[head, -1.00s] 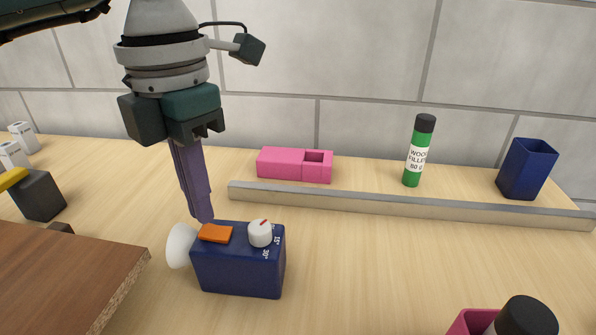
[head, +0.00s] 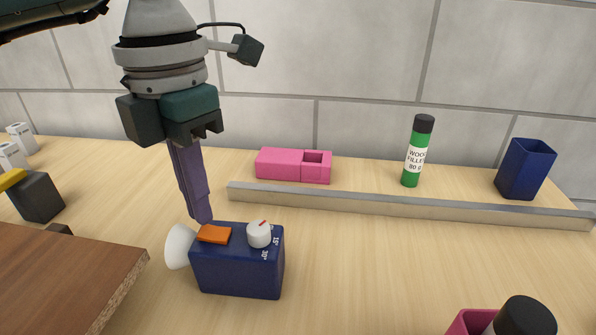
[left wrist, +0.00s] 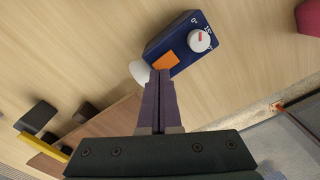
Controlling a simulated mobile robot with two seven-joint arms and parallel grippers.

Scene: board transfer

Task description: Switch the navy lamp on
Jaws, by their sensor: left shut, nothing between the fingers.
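The navy lamp (head: 238,275) stands on the wooden table, with a white lamp head (head: 178,246) on its left end. On its top are an orange switch (head: 214,234) and a white dial (head: 259,234) with a red mark. My left gripper (head: 205,221) is shut and empty, pointing down, with its tips at the lamp's back edge behind the orange switch. In the left wrist view the purple fingers (left wrist: 158,76) end close to the orange switch (left wrist: 169,62) on the lamp (left wrist: 186,27). I cannot tell whether they touch it. My right gripper is not in view.
A brown board (head: 70,275) lies at the left front, near a dark block (head: 38,197). A metal strip (head: 400,206) runs behind the lamp. Behind it are a pink box (head: 280,164), a green wood filler bottle (head: 412,165) and a navy cup (head: 526,170).

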